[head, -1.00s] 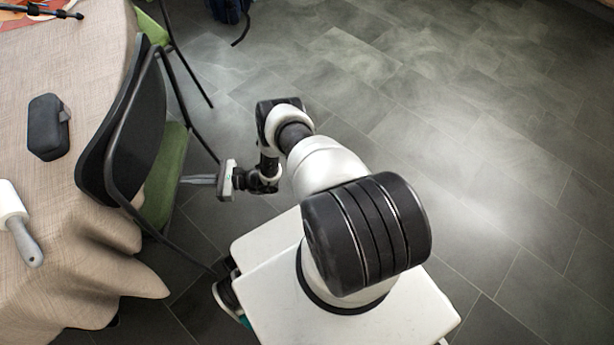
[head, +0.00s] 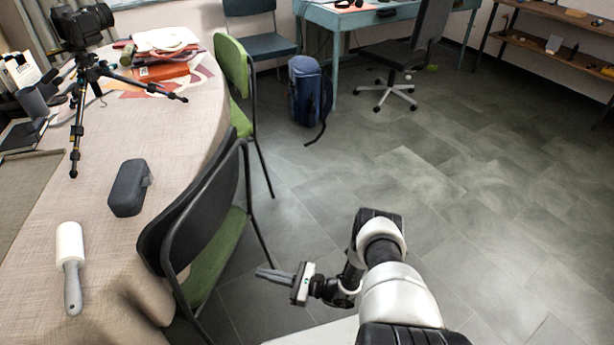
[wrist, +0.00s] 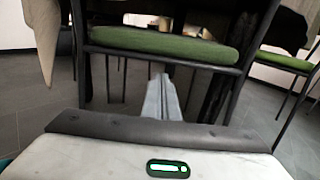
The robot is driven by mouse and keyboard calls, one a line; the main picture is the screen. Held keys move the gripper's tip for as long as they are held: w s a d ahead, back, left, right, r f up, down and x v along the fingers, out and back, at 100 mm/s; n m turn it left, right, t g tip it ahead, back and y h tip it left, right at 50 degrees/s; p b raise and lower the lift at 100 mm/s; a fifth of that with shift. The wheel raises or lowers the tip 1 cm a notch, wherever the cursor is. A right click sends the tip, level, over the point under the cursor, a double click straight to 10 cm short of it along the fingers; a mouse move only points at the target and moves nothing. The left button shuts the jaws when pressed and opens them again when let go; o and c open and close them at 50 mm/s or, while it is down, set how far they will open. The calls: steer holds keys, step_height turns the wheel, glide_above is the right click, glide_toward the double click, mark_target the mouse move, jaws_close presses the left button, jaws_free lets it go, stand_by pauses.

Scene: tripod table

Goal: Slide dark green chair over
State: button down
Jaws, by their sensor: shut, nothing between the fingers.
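The dark green chair (head: 218,245) stands at the near right side of the table, with a black back, black tube frame and green seat. Its back is close against the cloth-covered table edge. My gripper (head: 262,273) is shut and empty, just right of the seat, its fingers pointing left at the chair. In the wrist view, the green seat (wrist: 165,45) spans the upper middle, and my shut fingers (wrist: 162,85) point below it, between its legs. I cannot tell whether they touch the chair.
The table (head: 100,225) holds a lint roller (head: 70,265), a dark case (head: 128,188) and a camera on a tripod (head: 80,90). A lighter green chair (head: 232,65) stands further back. A blue backpack (head: 306,92) is on the floor. Open floor (head: 440,170) lies to the right.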

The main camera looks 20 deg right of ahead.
step_height(320, 180, up, 30)
steer(key=w+n+g+h, duration=0.2)
steer(key=n+g+h, duration=0.1)
steer(key=n+g, duration=0.9)
steer(key=s+d+r+n+t+h, duration=0.3)
steer(key=s+d+r+n+h, duration=0.1)
steer(key=s+r, duration=0.45)
steer(key=s+d+r+n+t+h, duration=0.3)
steer(key=s+r+n+h, duration=0.1)
steer(key=s+r, duration=0.4)
steer(key=s+d+r+n+t+h, duration=0.35)
steer(key=s+r, duration=0.35)
steer(key=r, duration=0.3)
step_height(320, 180, up, 28)
steer(key=g+p, duration=0.1)
steer(key=p, duration=2.7)
steer(key=shift+w+f+n+h, duration=0.25)
steer(key=shift+w+n+h, duration=0.1)
steer(key=shift+h, duration=0.1)
